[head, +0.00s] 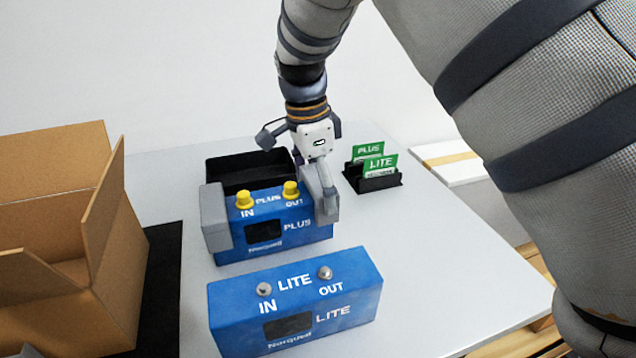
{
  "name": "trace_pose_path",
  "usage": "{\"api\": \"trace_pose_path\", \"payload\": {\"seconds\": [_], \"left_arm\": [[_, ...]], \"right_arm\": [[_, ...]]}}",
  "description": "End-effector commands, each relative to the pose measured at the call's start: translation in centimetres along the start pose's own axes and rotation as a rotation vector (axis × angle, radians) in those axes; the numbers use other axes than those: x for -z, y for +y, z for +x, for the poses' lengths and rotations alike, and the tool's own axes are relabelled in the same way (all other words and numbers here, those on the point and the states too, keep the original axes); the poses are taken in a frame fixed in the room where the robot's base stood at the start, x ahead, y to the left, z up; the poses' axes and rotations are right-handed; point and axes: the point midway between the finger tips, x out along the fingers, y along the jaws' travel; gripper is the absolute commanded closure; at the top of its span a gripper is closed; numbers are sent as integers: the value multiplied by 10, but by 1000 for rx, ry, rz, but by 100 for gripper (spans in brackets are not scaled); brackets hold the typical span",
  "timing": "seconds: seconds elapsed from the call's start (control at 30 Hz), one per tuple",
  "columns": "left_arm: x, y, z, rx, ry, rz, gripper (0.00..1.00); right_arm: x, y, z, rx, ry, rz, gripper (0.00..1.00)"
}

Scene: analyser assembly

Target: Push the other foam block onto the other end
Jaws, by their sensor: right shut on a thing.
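The blue PLUS analyser (285,237) stands on the table, with two yellow caps marked IN and OUT on top. One grey foam block (214,217) sits on its left end. The other grey foam block (328,204) is at its right end, upright against the end as far as I can see. My right gripper (316,178) reaches down from above and is shut on this right block. The fingers partly hide the block's upper part, so I cannot tell how fully it is seated. My left gripper is not in view.
A blue LITE analyser (355,301) stands in front. A black tray (225,180) is behind the PLUS unit. A black holder (382,184) carries green PLUS and LITE cards. An open cardboard box (55,300) stands left on a black mat (163,290). The table right of the analysers is clear.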

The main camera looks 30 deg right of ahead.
Motion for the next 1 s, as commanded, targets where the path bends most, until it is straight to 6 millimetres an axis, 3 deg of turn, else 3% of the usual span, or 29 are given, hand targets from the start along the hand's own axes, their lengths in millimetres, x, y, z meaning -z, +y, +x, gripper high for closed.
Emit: {"api": "trace_pose_path", "payload": {"seconds": [0.4, 0.43, 0.47, 0.8, 1.0], "left_arm": [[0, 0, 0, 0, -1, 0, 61], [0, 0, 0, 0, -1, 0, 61], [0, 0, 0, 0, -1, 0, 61], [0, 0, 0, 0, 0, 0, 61], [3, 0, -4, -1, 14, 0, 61]], "right_arm": [[0, 0, 2, 0, 0, 0, 30], [0, 0, 2, 0, 0, 0, 6], [0, 0, 2, 0, 0, 0, 0], [0, 0, 1, 1, 0, 0, 0], [2, 0, -16, 5, -1, 0, 0]]}}
